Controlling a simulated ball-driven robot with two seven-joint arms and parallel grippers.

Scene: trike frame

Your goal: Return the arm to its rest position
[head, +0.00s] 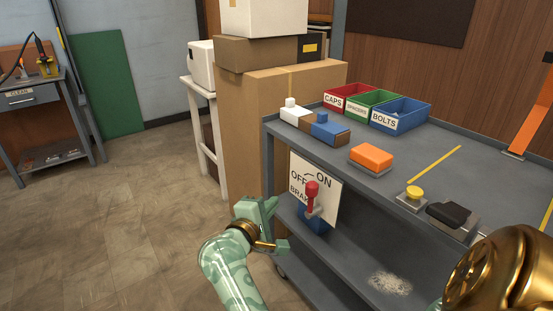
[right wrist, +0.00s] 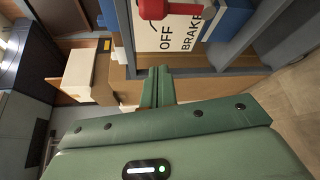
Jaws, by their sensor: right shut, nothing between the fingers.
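My right gripper (head: 273,205) is in front of the left end of the grey cart, left of the brake panel. In the right wrist view its green fingers (right wrist: 158,86) are together with nothing between them. The red brake lever (head: 312,192) stands upright on a blue mount in front of the white OFF/ON sign (head: 332,187). The gripper is apart from the lever. In the right wrist view the red knob (right wrist: 155,8) is partly cut off at the top edge. My left gripper is not in view.
The grey cart (head: 290,158) carries red, green and blue bins (head: 398,120), an orange block (head: 371,158) and a yellow button (head: 414,193). Cardboard boxes (head: 240,130) stand behind the gripper. The floor (head: 110,220) to the left is clear.

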